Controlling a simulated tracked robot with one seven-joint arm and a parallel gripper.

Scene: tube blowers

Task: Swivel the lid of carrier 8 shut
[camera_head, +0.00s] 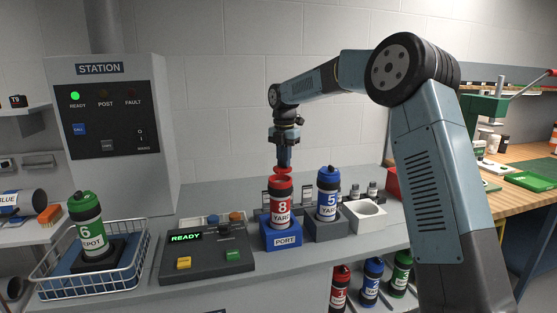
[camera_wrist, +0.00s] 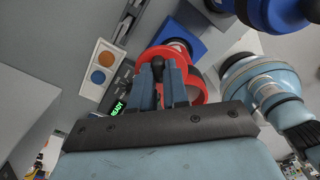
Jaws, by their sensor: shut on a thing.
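Carrier 8 (camera_head: 281,207) is a red canister with a white YARD label, standing upright in the blue port block (camera_head: 284,241). Its red lid (camera_head: 283,175) shows at its top, under my gripper (camera_head: 284,167). In the wrist view, my gripper (camera_wrist: 163,75) is shut on a small dark knob (camera_wrist: 157,63) at the lid (camera_wrist: 178,48). A red ring (camera_wrist: 198,86), apparently the carrier's rim, shows to the right of the lid, which looks offset from it. My fingers hide part of both, so how far the lid is turned is hard to tell.
Blue carrier 5 (camera_head: 327,196) stands close at the right in a dark block. A white holder with a round opening (camera_head: 367,213) is further right. The control box (camera_head: 207,254) reads READY at the left. Green carrier 6 (camera_head: 88,225) stands in a wire basket (camera_head: 128,262).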

